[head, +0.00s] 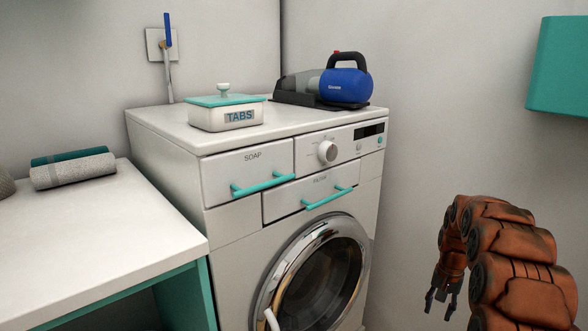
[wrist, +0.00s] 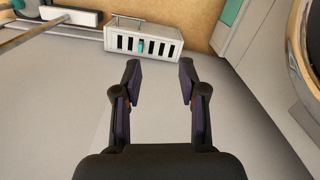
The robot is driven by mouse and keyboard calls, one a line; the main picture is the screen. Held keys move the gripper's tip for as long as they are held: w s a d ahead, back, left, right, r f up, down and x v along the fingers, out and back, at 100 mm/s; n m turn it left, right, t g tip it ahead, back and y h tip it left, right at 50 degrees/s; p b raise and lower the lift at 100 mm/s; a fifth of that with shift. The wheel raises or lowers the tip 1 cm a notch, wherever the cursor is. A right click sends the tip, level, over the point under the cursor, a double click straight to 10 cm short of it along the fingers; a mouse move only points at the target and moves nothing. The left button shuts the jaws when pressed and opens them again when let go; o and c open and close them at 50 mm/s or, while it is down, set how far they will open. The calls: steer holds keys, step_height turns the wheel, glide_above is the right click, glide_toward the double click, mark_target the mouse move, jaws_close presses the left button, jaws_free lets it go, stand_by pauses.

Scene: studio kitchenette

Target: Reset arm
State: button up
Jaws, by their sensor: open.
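My gripper (head: 440,304) is at the lower right in the head view, hanging down at the end of my orange arm, to the right of the washing machine (head: 235,229) and apart from it. In the wrist view my gripper (wrist: 160,75) has its two dark fingers spread apart with nothing between them. Bare grey floor (wrist: 160,115) shows beyond and between the fingers. The arm is bent, with its links rising and curving over to the gripper.
A TABS box (head: 225,115) and a blue handheld vacuum (head: 345,85) stand on the washer. A white counter (head: 95,230) with rolled towels (head: 73,172) is at left. A teal cabinet (head: 560,65) hangs upper right. A white slotted box (wrist: 143,42) stands by the wall.

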steer(key=s+a+r+n+p, duration=0.1)
steer(key=s+a+r+p, duration=0.45)
steer(key=r, duration=0.35)
steer(key=s+a+r+n+p, duration=0.2)
steer(key=s+a+r+p, duration=0.4)
steer(key=r, duration=0.4)
steer(key=s+a+r+n+p, duration=0.1)
steer(key=s+a+r+p, duration=0.3)
steer(key=s+r, duration=0.4)
steer(key=s+a+r+n+p, duration=0.1)
steer(key=s+a+r+p, duration=0.1)
steer(key=s+r+p, duration=0.4)
steer(key=s+a+r+n+g+p, duration=0.1)
steer(key=s+a+r+p, duration=0.2)
steer(key=s+r+p, duration=0.4)
steer(key=s+r, duration=0.1)
steer(key=s, duration=0.8)
steer(key=shift+a+r+n, duration=0.2)
steer(key=shift+r+n, duration=0.2)
